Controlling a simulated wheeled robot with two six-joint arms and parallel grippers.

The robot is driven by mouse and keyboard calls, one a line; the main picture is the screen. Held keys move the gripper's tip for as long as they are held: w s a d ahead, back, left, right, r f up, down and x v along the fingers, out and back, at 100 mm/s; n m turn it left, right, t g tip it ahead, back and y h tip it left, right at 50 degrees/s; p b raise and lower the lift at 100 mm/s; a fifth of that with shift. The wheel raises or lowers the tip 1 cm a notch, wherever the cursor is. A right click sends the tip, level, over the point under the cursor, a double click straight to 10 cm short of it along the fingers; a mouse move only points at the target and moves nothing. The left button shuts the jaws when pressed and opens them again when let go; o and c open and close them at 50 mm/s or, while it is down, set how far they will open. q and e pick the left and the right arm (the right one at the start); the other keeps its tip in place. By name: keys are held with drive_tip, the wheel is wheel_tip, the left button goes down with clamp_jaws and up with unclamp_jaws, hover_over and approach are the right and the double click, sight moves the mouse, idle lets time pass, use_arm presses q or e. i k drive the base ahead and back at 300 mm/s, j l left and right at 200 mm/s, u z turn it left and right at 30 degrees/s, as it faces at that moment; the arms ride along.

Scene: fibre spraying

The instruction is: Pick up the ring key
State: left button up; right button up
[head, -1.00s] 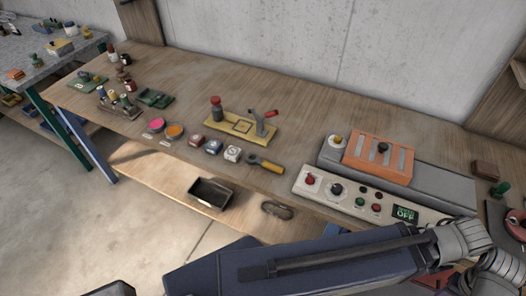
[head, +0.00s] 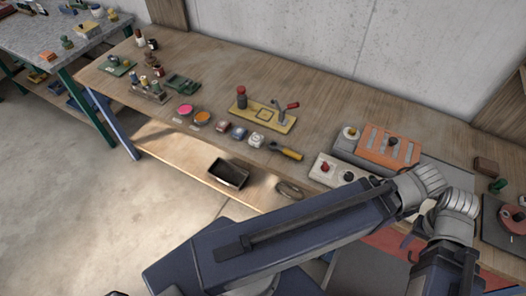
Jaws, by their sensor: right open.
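A small tool with a yellow handle (head: 291,154) and a dark head lies near the front edge of the wooden workbench, left of the control box; it looks like the ring key, but it is too small to be sure. My right arm crosses the lower right of the head view. My right gripper (head: 411,244) is small and partly hidden by my own arm links, in front of the bench and well to the right of the tool. It is apart from the tool and nothing shows in it. My left gripper is not in view.
A yellow base (head: 270,118) is behind. A black tray (head: 229,174) sits below.

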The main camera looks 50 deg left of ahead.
sight(295, 156)
drive_tip(key=k+u, duration=0.2)
drive_tip(key=u, duration=0.2)
drive_tip(key=k+u, duration=0.15)
drive_tip(key=u, duration=0.25)
drive_tip(key=k+j+u, duration=0.15)
drive_tip(key=u, duration=0.25)
